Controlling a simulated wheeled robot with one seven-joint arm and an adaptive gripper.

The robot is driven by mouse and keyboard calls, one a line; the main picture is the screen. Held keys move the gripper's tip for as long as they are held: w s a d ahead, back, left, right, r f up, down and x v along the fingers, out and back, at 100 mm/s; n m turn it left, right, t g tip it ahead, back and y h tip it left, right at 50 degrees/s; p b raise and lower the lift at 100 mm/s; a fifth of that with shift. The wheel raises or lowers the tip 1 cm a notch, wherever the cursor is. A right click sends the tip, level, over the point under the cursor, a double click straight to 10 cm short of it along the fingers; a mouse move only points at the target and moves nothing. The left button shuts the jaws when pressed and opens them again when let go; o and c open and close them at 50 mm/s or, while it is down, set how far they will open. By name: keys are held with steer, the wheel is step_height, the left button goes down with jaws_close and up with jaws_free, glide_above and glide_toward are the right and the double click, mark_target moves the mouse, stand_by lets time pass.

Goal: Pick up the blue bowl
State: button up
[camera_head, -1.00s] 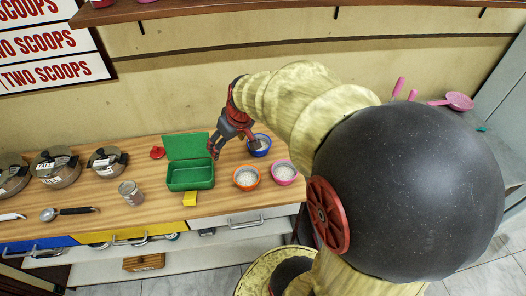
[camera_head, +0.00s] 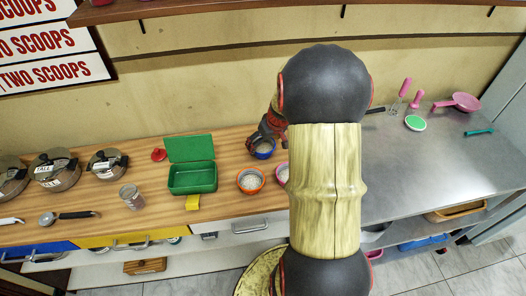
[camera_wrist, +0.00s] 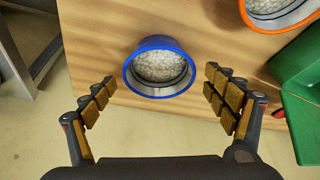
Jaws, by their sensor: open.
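The blue bowl (camera_head: 264,149) stands on the wooden counter near the back edge, right of the green box. In the wrist view the blue bowl (camera_wrist: 160,68) has a blue rim and pale grains inside. My gripper (camera_wrist: 157,88) is open, with one finger on each side of the bowl's near part. The fingers look apart from the rim, and I cannot tell their height against it. In the head view my gripper (camera_head: 262,138) is at the bowl and partly hidden by my arm.
An orange bowl (camera_head: 250,181) and a partly hidden pink bowl (camera_head: 282,174) stand in front. The open green box (camera_head: 193,178) is to the left, with a yellow piece (camera_head: 193,203) before it. A metal counter (camera_head: 440,160) lies to the right.

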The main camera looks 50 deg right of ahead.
mark_target(260, 149)
steer(key=b+x, duration=0.1)
steer(key=x, duration=0.2)
steer(key=shift+f, duration=0.15)
steer(key=c, duration=0.4)
steer(key=c, duration=0.9)
steer(key=shift+d+r+p, duration=0.1)
steer(key=shift+r+p, duration=0.7)
steer(key=shift+r, duration=0.6)
steer(key=shift+s+d+r+p, duration=0.6)
steer(key=shift+s+d+r, duration=0.5)
steer(key=shift+s+r, duration=0.8)
steer(key=shift+s+d+r+p, duration=0.6)
steer(key=shift+s+d+r, duration=0.5)
steer(key=shift+s+r, duration=0.75)
steer(key=shift+s+d+r+p, duration=0.6)
steer(key=shift+s+d+r, duration=0.65)
steer(key=shift+s, duration=1.05)
